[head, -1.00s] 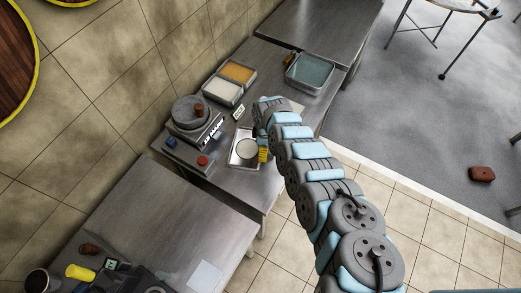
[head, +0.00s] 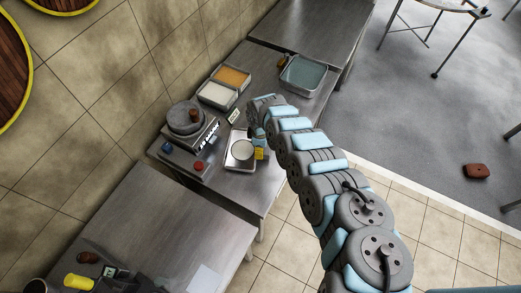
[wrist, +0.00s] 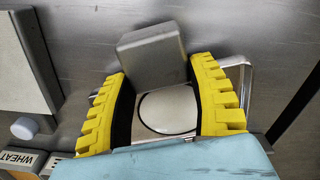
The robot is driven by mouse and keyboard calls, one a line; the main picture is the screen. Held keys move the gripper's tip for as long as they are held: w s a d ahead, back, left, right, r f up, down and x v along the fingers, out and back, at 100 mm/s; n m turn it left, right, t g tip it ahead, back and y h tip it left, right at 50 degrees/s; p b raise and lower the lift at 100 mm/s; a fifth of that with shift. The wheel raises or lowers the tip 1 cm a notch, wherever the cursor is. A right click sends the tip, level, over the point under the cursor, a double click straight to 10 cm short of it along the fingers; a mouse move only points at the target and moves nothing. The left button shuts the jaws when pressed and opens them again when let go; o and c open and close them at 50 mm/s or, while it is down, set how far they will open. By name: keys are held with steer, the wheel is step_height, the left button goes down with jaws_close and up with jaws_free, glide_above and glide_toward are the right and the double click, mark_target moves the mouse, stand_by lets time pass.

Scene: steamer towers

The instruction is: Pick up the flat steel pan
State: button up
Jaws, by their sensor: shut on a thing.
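The flat steel pan (head: 234,140) looks like a shallow, pale rectangular tray on the steel table. A round pale piece (head: 243,150) shows on it. In the wrist view the pan's bright rim (wrist: 246,82) shows outside my right finger, and the dark-edged round face (wrist: 168,110) lies between the fingers. My gripper (wrist: 161,66) has its yellow fingers on either side of a grey block (wrist: 150,58) at the pan's far side. Whether the block belongs to the pan, and the exact contact, are unclear. My wrist hides part of the pan in the head view.
A scale-like device (head: 188,135) with a round grey top stands left of the pan, near the wall. Filled trays (head: 222,85) and a teal-filled tray (head: 303,73) stand farther back. A small sign (head: 234,116) is close to my wrist.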

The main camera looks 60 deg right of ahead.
steer(key=shift+s+a+r, duration=0.1)
steer(key=shift+s+r, duration=0.05)
steer(key=shift+r, duration=0.45)
steer(key=shift+s+a+r, duration=0.1)
steer(key=shift+s+r, duration=0.05)
steer(key=shift+r, duration=0.4)
steer(key=shift+s+a+r+p, duration=0.25)
steer(key=shift+s+r+p, duration=0.15)
steer(key=shift+s, duration=0.2)
steer(key=shift+a+r, duration=0.2)
steer(key=shift+r, duration=0.2)
steer(key=s+a+r+p, duration=0.7)
steer(key=s+p, duration=0.2)
steer(key=shift+p, duration=0.35)
steer(key=shift+s+a, duration=0.1)
steer(key=shift+s, duration=0.1)
